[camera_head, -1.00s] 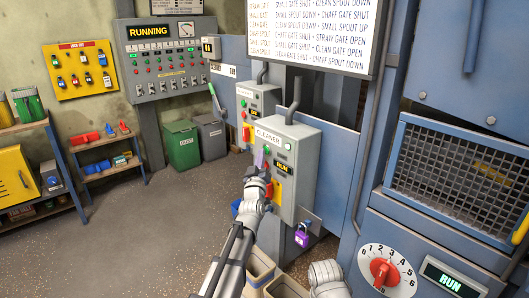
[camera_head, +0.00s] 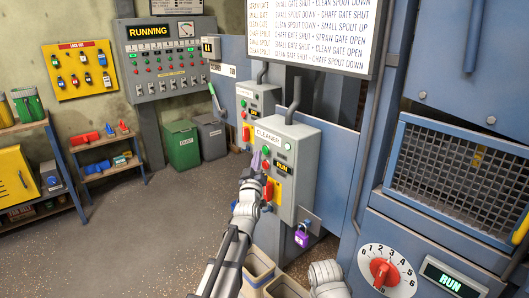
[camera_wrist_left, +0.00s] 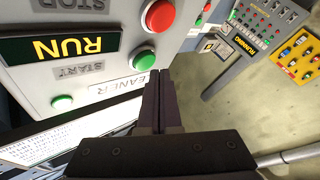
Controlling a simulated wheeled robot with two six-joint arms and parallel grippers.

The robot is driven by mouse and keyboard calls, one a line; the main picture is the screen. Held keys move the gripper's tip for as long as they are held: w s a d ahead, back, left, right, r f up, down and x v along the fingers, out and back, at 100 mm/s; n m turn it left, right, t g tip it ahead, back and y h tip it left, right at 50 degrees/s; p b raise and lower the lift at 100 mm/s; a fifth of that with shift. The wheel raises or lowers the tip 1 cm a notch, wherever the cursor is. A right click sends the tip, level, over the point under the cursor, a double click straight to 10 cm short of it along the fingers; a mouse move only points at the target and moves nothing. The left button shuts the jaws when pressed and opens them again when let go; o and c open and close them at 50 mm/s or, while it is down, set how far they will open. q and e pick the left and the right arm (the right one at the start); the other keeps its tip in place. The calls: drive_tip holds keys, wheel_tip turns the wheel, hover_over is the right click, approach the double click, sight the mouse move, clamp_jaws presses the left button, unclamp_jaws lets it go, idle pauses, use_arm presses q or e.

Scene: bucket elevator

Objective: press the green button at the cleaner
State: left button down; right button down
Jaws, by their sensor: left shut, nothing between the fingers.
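The cleaner box (camera_head: 305,155) is a grey control box labelled CLEANER. Its green button (camera_head: 267,149) sits above a red button (camera_head: 265,165). In the left wrist view the box appears upside down, with the green button (camera_wrist_left: 145,57) by the START label and the red button (camera_wrist_left: 158,15) beyond it. My left gripper (camera_head: 256,160) is shut and empty, just left of the buttons. In the left wrist view its fingertips (camera_wrist_left: 154,78) lie right beside the green button; contact cannot be told. My right gripper is out of view.
A second green light (camera_wrist_left: 62,103) sits near the box's label. A RUN display (camera_head: 283,168), a red handle (camera_head: 268,190) and a purple padlock (camera_head: 302,239) are on or below the box. Another control box (camera_head: 258,100) stands behind it. Bins (camera_head: 258,270) stand on the floor below.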

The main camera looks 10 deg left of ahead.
use_arm(q)
drive_tip(key=s+a, duration=0.1)
drive_tip(key=s, duration=0.1)
drive_tip(key=s+a, duration=0.2)
idle(0.4)
idle(0.5)
drive_tip(key=s+d+f+m+g+h, duration=0.1)
drive_tip(key=s+d+f+m+g, duration=0.1)
drive_tip(key=s+d+f+g, duration=0.4)
drive_tip(key=s+d+f+m+g+h, duration=0.15)
drive_tip(key=d+f, duration=0.25)
drive_tip(key=f, duration=0.4)
drive_tip(key=s+d+f+m+g, duration=0.3)
drive_tip(key=d+f+g, duration=0.1)
drive_tip(key=f, duration=0.3)
drive_tip(key=s+d+f+m+g+y, duration=0.1)
drive_tip(key=s+g, duration=0.4)
drive_tip(key=s, duration=0.7)
drive_tip(key=s+d+f+m+g+y, duration=0.1)
drive_tip(key=s+f+g, duration=0.4)
drive_tip(key=s, duration=0.6)
drive_tip(key=shift+s+d+f+m, duration=0.35)
drive_tip(key=shift+d+f+m, duration=0.3)
drive_tip(key=shift+m, duration=0.3)
